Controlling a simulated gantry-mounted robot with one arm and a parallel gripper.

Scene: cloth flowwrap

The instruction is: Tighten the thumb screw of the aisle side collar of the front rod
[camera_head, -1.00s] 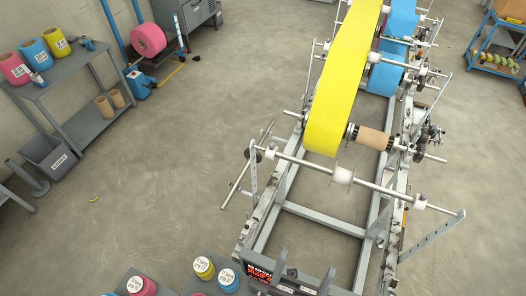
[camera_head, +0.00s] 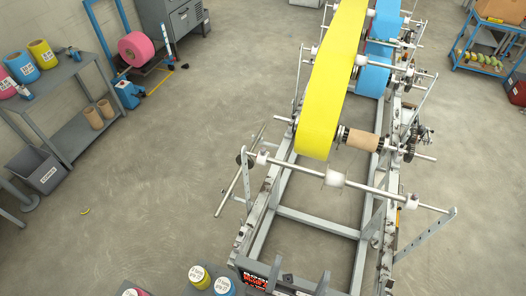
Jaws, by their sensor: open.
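The front rod (camera_head: 375,189) is a thin metal bar across the near end of the machine frame. It carries white collars: one near its left end (camera_head: 262,158), one in the middle (camera_head: 335,179) and one near its right end (camera_head: 411,201). The thumb screws are too small to make out, and I cannot tell from this view which end is the aisle side. My gripper is not in view.
A yellow web (camera_head: 330,90) runs down to a roller behind the rod. A cardboard core (camera_head: 363,140) sits on a shaft right of it. A slotted grey arm (camera_head: 430,232) slopes below the rod's right end. Open floor (camera_head: 140,220) lies to the left.

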